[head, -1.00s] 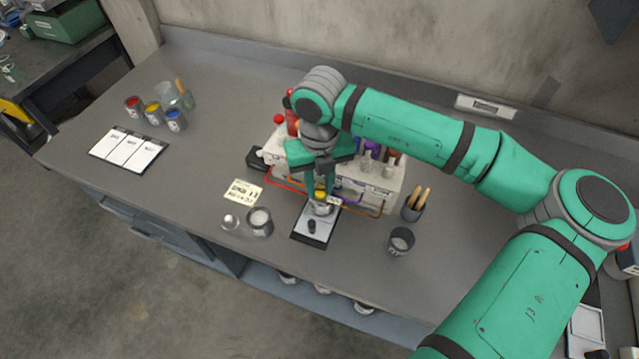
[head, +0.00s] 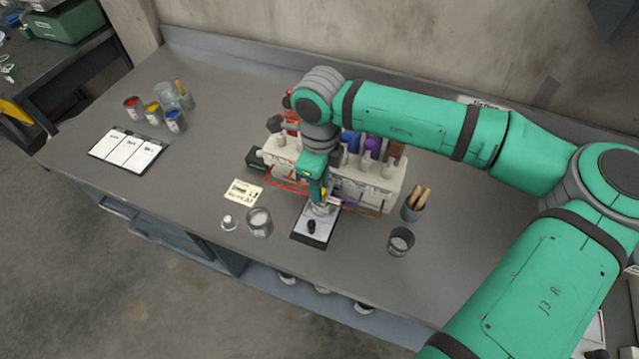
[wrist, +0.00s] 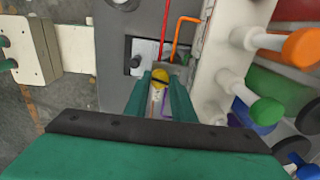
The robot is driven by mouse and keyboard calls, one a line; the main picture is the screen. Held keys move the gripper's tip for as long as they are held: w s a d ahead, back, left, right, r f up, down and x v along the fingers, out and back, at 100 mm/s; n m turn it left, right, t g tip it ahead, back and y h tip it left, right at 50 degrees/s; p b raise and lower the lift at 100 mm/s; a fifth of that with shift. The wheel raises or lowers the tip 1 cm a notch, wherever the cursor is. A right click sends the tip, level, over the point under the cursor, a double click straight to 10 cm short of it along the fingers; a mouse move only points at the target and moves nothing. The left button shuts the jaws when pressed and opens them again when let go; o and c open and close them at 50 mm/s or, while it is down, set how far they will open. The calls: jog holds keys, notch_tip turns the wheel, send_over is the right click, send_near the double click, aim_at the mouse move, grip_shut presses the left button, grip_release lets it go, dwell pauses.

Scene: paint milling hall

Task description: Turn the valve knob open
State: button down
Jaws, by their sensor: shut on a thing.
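The yellow valve knob (wrist: 159,77) shows in the wrist view between the two green fingers, with a dark bar across it. My gripper (wrist: 160,92) is shut on the knob from above. In the head view my gripper (head: 320,197) points down over the back end of the small pale plate (head: 303,236), in front of the white rack. There the hand is seen narrow side on and its fingers hide most of the knob. How far the valve stands open cannot be read.
The white rack (head: 375,190) with colored bottles stands just behind my gripper, with red and orange tubes in front. A cup of white paint (head: 259,222), a dark cup (head: 400,241) and a brush holder (head: 412,209) stand nearby.

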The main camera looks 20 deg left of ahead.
jog(key=shift+w+a+r+n, duration=0.1)
jog(key=shift+a+n, duration=0.05)
jog(key=shift+n, duration=1.05)
jog(key=c, duration=1.5)
grip_release()
notch_tip(320, 180, up, 11)
jog(key=shift+f, duration=0.15)
